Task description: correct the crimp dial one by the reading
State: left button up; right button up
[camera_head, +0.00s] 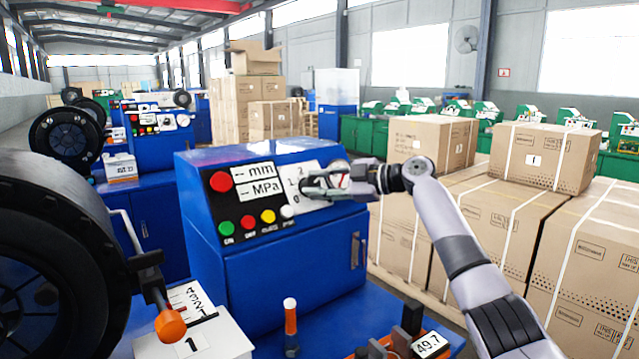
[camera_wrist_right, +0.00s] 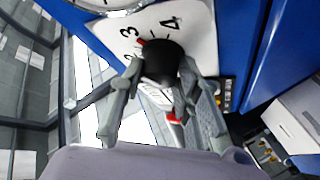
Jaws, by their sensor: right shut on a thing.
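The blue crimper cabinet (camera_head: 290,235) stands in the middle of the head view. Its sloped panel carries a white dial plate (camera_head: 301,196) with numbers. My right gripper (camera_head: 318,184) reaches in from the right and covers the knob there. In the right wrist view the fingers are shut on the black dial knob (camera_wrist_right: 163,63). The readout labels (camera_head: 262,181) show dashes before mm and MPa. A card (camera_head: 430,344) at the front reads 49.7. My left gripper is not in view.
Colored buttons (camera_head: 248,221) sit below the readouts. A black reel (camera_head: 50,260) and an orange-knobbed lever (camera_head: 169,325) stand at left, by a white block marked 1 (camera_head: 190,345). An orange-and-black tool (camera_head: 290,325) stands upright in front. Cartons (camera_head: 500,220) fill the right side.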

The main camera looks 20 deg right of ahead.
jog(key=o, duration=1.1)
jog(key=shift+d, duration=0.15)
jog(key=v, duration=1.2)
